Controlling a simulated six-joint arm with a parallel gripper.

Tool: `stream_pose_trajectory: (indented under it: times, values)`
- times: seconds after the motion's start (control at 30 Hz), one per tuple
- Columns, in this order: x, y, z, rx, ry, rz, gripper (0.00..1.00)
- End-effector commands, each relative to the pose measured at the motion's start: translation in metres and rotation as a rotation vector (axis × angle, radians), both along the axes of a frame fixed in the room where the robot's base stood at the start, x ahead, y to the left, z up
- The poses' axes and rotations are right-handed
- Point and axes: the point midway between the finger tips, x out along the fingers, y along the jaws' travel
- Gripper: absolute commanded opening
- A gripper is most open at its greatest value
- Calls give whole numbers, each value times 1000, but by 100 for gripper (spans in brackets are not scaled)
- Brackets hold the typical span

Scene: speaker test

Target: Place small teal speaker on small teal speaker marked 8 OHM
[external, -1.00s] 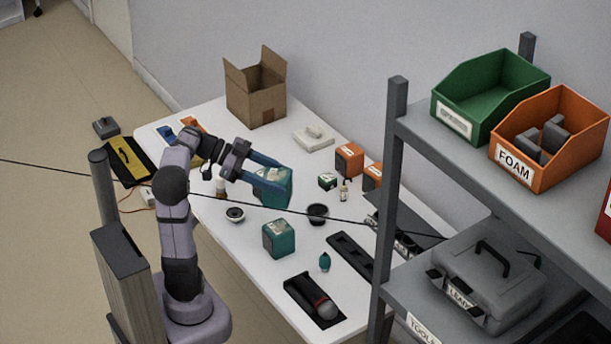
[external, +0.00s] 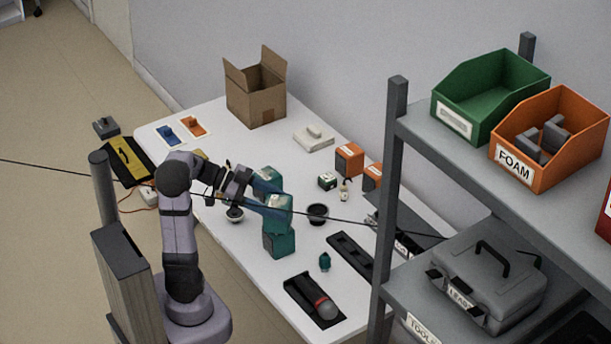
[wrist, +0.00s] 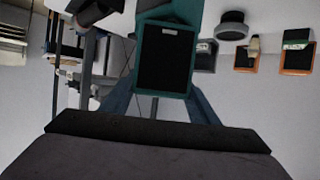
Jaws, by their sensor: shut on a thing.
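My gripper (external: 277,207) is shut on a small teal speaker (external: 277,218), one finger on each side of it. In the wrist view the held speaker (wrist: 165,60) shows a black front with a small pale label. In the external view it is directly above another teal speaker (external: 279,245) that stands on the table. The two look roughly in line, and I cannot tell whether they touch. A further teal speaker (external: 267,178) shows partly behind my gripper. No 8 OHM marking is readable on any of them.
Orange speakers (external: 348,158) and a black round cup-like part (external: 317,213) stand to the right. A small teal bottle-like thing (external: 325,262) and a black tray (external: 314,300) lie nearer the front. A grey shelf post (external: 388,200) rises at the right. A cardboard box (external: 255,95) stands at the back.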

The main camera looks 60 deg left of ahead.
Motion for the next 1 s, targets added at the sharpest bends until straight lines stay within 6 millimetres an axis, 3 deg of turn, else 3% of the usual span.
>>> stream_pose_trajectory:
  times: [0.5,0.53,0.6,1.0]
  values:
    - [0,0,-5,1,-4,0,14]
    - [0,0,-6,2,-2,0,57]
    - [0,0,-5,1,-1,0,73]
    - [0,0,-3,1,-1,0,73]
